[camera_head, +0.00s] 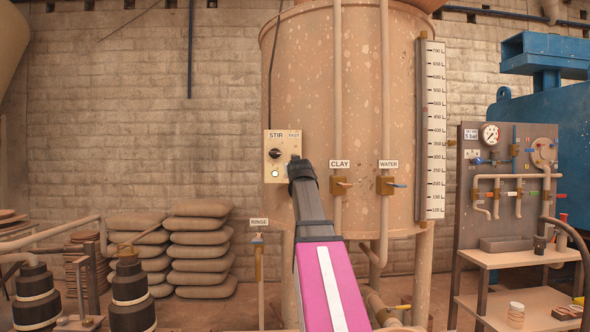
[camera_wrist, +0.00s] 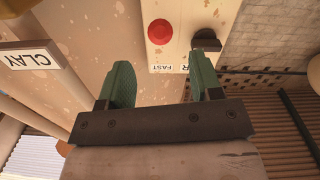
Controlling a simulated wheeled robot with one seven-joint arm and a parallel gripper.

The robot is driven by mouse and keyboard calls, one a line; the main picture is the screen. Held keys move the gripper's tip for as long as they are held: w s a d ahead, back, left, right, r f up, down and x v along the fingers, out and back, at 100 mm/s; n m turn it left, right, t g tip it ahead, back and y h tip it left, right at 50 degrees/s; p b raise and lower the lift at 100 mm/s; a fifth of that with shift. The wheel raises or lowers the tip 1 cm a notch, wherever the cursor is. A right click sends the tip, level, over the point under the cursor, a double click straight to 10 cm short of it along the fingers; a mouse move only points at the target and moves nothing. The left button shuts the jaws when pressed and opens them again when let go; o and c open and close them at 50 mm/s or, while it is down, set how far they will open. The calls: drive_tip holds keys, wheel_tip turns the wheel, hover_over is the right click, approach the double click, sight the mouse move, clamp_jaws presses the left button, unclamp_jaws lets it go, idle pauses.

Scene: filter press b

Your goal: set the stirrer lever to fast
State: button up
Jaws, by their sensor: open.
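The stirrer panel (camera_head: 269,166) is a beige plate on the tan tank, with a STIR label at its top left and small lettering at its top right. A dark round lever knob (camera_head: 275,154) sits below the label. My gripper (camera_head: 295,160) is in front of the panel's right side and hides part of it. In the wrist view, which is upside down, my gripper (camera_wrist: 163,70) is open with nothing between its green fingers. The panel (camera_wrist: 183,30) with its FAST lettering lies beyond them. The dark lever knob (camera_wrist: 206,41) appears just past the right finger; contact cannot be told.
A red button (camera_wrist: 159,31) is on the panel. The CLAY sign (camera_head: 340,164) and its pipe stand close to the right of my gripper, with the WATER valve (camera_head: 386,186) beyond. Stacked sacks (camera_head: 199,250) lie lower left. The wall left of the panel is clear.

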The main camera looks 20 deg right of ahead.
drive_tip(key=x, duration=0.9)
drive_tip(key=shift+w+d, duration=0.15)
drive_tip(key=shift+w, duration=0.2)
clamp_jaws()
